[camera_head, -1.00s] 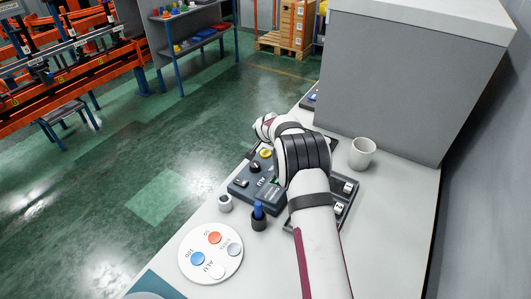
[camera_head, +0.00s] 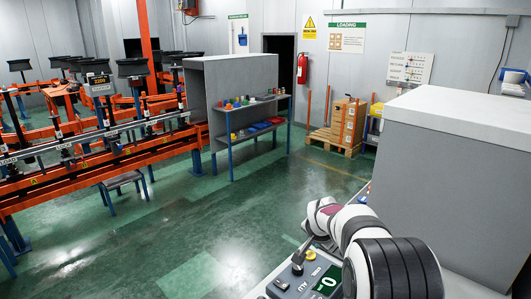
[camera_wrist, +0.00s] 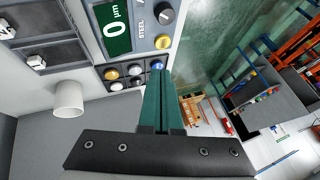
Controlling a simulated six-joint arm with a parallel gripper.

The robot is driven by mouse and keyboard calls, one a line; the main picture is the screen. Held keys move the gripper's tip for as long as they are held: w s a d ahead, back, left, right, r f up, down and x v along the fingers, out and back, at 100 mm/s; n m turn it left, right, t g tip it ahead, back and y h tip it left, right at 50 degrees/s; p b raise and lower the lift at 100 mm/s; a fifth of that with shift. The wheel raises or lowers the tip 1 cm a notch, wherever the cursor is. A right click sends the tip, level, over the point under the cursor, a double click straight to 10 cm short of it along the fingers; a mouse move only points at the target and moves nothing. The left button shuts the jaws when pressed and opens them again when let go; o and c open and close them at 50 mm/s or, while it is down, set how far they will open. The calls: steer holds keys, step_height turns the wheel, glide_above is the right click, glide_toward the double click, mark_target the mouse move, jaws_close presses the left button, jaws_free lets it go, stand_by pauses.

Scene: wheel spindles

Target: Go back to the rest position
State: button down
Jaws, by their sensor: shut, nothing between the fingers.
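My gripper (camera_wrist: 158,78) is shut and empty in the wrist view, its dark green fingers together. It points toward a grey gauge box (camera_wrist: 150,55) whose green display reads 0 µm. The box has a dark knob (camera_wrist: 165,13) and a yellow button (camera_wrist: 162,42). In the head view my arm is at the lower right, raised over the bench, and hides part of the same box (camera_head: 305,285). I cannot make out the fingers clearly there.
A white cup (camera_wrist: 69,98) and a dark compartment tray (camera_wrist: 50,55) are on the bench at left in the wrist view. A large grey cabinet (camera_head: 455,170) stands right of my arm. The green floor (camera_head: 200,240) to the left is open.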

steer(key=s+a+r+n+g+y, duration=0.1)
steer(key=s+a+g, duration=0.1)
steer(key=s, duration=1.2)
steer(key=s+a+r+n+g+y, duration=0.1)
steer(key=s+a, duration=0.3)
steer(key=s, duration=1.1)
steer(key=s+a+r+n+g+y, duration=0.1)
steer(key=s+a+r+n+g, duration=0.1)
steer(key=s, duration=1.3)
steer(key=shift+a+g, duration=0.65)
steer(key=shift+g, duration=0.25)
